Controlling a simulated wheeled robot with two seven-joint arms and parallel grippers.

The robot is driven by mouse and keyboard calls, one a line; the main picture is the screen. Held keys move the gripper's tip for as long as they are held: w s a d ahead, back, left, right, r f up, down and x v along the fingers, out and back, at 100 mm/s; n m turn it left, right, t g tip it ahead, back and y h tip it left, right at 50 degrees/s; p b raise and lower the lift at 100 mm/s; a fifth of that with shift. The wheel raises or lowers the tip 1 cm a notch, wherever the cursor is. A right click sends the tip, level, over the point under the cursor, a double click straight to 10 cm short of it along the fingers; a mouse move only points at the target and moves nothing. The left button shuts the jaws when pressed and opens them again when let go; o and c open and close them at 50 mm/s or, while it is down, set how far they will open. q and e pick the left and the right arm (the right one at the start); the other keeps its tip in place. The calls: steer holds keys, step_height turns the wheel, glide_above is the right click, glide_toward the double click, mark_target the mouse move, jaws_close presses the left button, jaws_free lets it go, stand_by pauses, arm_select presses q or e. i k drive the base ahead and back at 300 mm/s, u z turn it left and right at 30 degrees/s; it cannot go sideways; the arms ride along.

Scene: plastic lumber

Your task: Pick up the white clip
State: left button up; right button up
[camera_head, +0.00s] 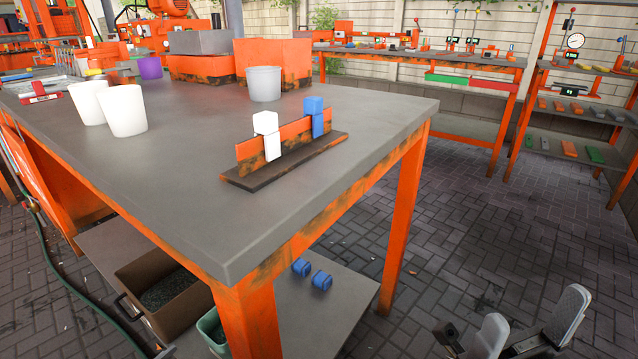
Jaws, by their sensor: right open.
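The white clip (267,136) sits astride the left part of an upright orange board (292,133) on a dark base near the table's corner. A blue clip (316,117) sits on the same board, to the right of and apart from the white one. My right gripper (527,333) is at the bottom right, low over the paved floor and well away from the clip. Its two pale fingers stand apart with nothing between them. My left gripper is not in view.
The grey workbench (380,110) is clear around the board. White cups (124,110), a grey cup (264,84) and orange bins (285,56) stand farther back. Blue pieces (321,280) and a brown bin (165,290) are on the lower shelf.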

mark_target(265, 122)
steer(key=k, duration=0.9)
